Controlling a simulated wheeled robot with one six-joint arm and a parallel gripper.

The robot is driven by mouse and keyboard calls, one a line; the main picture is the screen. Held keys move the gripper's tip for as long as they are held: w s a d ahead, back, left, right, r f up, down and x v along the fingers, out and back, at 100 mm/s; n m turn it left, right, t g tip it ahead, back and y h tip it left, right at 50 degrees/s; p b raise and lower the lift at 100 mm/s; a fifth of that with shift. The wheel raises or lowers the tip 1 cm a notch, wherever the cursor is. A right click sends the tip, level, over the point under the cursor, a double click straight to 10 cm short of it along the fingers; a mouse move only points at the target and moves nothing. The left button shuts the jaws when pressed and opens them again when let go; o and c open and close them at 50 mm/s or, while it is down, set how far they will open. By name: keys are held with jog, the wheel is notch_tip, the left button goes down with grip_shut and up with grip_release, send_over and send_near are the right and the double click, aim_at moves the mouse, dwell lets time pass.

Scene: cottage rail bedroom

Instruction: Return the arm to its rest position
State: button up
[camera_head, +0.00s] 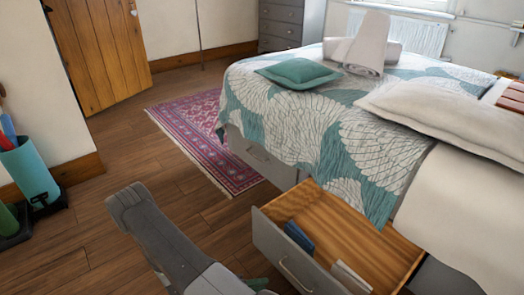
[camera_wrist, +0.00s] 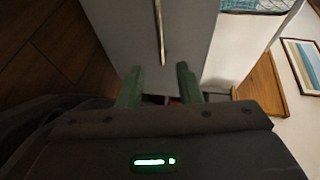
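My arm (camera_head: 165,240) rises from the bottom of the head view, bent at a grey elbow over the wood floor. Only a small green part of my gripper (camera_head: 257,284) shows there, low and close to the front of the open drawer (camera_head: 270,240). In the wrist view the two green fingers of my gripper (camera_wrist: 158,72) stand apart with nothing seen held between them. A grey panel with a metal handle (camera_wrist: 160,30) lies in front of the fingertips; it looks like a drawer front. Contact with it cannot be told.
The drawer holds a blue book-like item (camera_head: 299,237) and a pale item (camera_head: 350,278). The bed (camera_head: 380,140) fills the right. A pink rug (camera_head: 205,145) lies beside it. A teal bin (camera_head: 30,170) stands at left. The floor (camera_head: 110,235) left of my arm is clear.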

aim_at(296, 278)
jog(key=b+x, duration=0.3)
jog(key=x, duration=0.9)
dwell(0.5)
jog(key=shift+a+r, duration=0.1)
jog(key=shift+a, duration=0.05)
dwell(0.3)
jog(key=shift+p+v, duration=0.35)
jog(key=shift+v, duration=0.85)
jog(key=shift+p+v, duration=1.1)
jog(key=shift+v, duration=3.2)
jog(key=shift+b+x, duration=1.8)
jog(key=shift+x, duration=4.8)
